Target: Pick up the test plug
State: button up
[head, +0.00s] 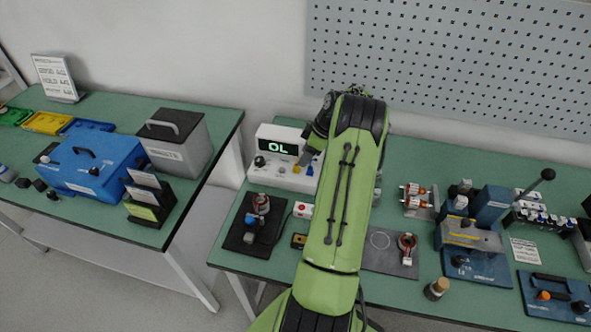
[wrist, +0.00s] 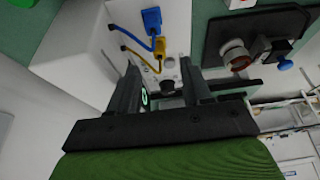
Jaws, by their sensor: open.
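The white meter (head: 285,187) with the "OL" display stands at the back of the bench. A yellow plug (head: 296,169) and a blue plug (head: 310,171) sit at its front; I cannot tell which is the test plug. The wrist view shows the blue plug (wrist: 151,20) and the yellow plug (wrist: 160,47) with their leads, on the meter's white face. My gripper (wrist: 163,72) is open and empty over this face; the yellow plug appears just beyond the fingertips. A black knob (wrist: 168,86) shows between the fingers. In the head view my gripper (head: 308,157) is at the meter's right side, mostly hidden.
A black board (head: 238,240) with a stator lies in front of the meter. A red-button box (head: 303,210) is beside it. A grey mat (head: 393,262) with another stator is to the right of my arm. Blue fixtures (head: 478,266) stand farther right.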

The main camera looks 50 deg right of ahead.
aim_at(296, 170)
jog(key=x, duration=0.5)
jog(key=shift+w+f, duration=0.3)
jog(key=shift+w, duration=0.1)
jog(key=shift+r, duration=0.1)
grip_shut()
